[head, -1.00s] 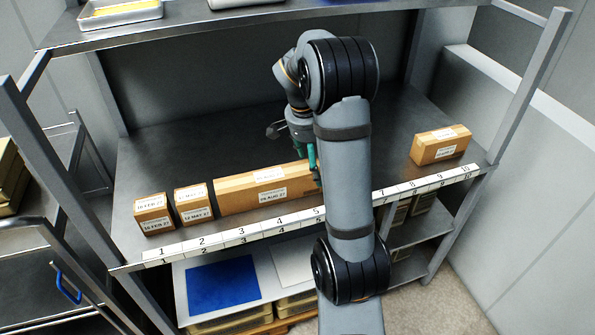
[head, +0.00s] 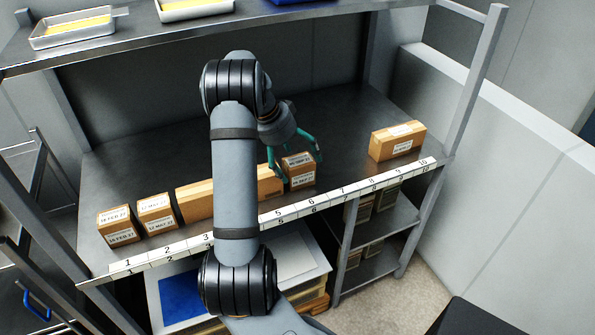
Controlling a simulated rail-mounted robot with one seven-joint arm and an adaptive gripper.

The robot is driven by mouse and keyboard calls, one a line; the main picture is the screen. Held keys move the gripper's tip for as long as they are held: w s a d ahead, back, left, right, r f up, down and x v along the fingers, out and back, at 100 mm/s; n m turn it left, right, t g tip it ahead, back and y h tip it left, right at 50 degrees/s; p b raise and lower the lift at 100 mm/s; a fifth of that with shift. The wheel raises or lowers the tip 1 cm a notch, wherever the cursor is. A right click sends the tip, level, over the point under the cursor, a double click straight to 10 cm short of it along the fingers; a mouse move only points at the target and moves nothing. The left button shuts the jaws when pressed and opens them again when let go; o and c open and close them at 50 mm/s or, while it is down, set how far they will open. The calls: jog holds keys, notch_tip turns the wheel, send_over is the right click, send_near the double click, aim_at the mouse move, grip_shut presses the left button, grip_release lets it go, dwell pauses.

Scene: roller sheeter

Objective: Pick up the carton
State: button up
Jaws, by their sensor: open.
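Several brown cartons with white labels stand in a row on the metal shelf. Two small cartons (head: 116,226) (head: 156,212) are at the left, then a long carton (head: 193,201) partly hidden by my arm. A small carton (head: 299,178) stands just right of the long one, behind marks 5 and 6. A wider carton (head: 397,142) stands alone at the right. My gripper (head: 298,164) is open, its green fingers on either side of the small carton near mark 6. I cannot tell whether they touch it or how low they reach.
A numbered strip (head: 285,214) runs along the shelf's front edge. The upper shelf (head: 125,42) holds metal trays (head: 72,32) above. Posts (head: 474,80) bound the sides. The shelf is clear between the small carton and the right carton.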

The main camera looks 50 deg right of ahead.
aim_at(298, 164)
jog(key=x, duration=0.1)
jog(key=p+x, duration=0.1)
jog(key=x, duration=0.1)
jog(key=p+x, duration=0.1)
jog(key=x, duration=0.1)
jog(key=shift+w+d+f, duration=0.15)
jog(key=shift+w+d, duration=0.1)
jog(key=c, duration=0.4)
jog(key=c, duration=1)
